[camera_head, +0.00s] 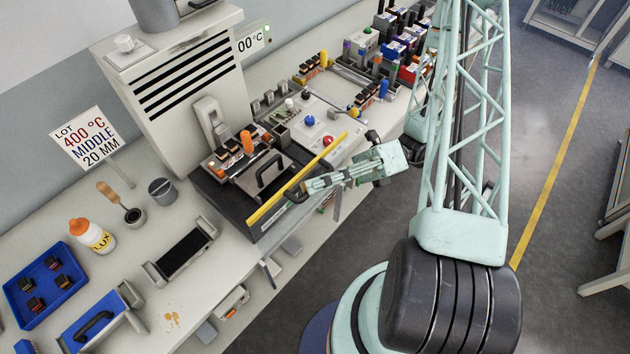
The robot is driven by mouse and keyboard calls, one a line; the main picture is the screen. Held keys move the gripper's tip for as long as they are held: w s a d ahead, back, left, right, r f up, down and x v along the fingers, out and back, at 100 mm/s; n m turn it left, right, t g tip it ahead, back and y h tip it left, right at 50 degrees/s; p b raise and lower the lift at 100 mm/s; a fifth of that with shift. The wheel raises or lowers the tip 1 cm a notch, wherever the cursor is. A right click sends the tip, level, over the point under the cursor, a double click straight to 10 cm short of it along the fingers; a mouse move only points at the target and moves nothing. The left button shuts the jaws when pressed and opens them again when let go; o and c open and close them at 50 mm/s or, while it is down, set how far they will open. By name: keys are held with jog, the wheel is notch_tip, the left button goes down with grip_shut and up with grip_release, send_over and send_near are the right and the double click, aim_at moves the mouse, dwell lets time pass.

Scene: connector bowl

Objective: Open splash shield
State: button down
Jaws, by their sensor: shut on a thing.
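The splash shield shows as a long yellow edge strip (325,158) running diagonally along the front of the dark soldering unit (222,205). Any clear panel under the strip is hard to make out. My gripper (299,191) reaches in from the right, and its fingertips are shut at the middle of the strip, on a dark part of the shield that they mostly hide. A black arched handle (268,170) stands on the unit just behind the strip, apart from my gripper.
A grey louvred cabinet (180,85) stands behind the unit. A sign (86,138) reads "LOT 400 °C MIDDLE 20 MM". A flux bottle (92,237), a blue tray (42,284) and a dark-topped fixture (182,252) are at left. Crowded connectors (395,45) fill the far bench; the right floor is open.

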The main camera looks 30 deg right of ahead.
notch_tip(320, 180, down, 24)
jog(key=b, duration=0.9)
jog(key=shift+f, duration=0.1)
jog(key=c, duration=3)
grip_release()
jog(key=shift+d, duration=0.15)
jog(key=v, duration=1.1)
jog(key=shift+d, duration=0.4)
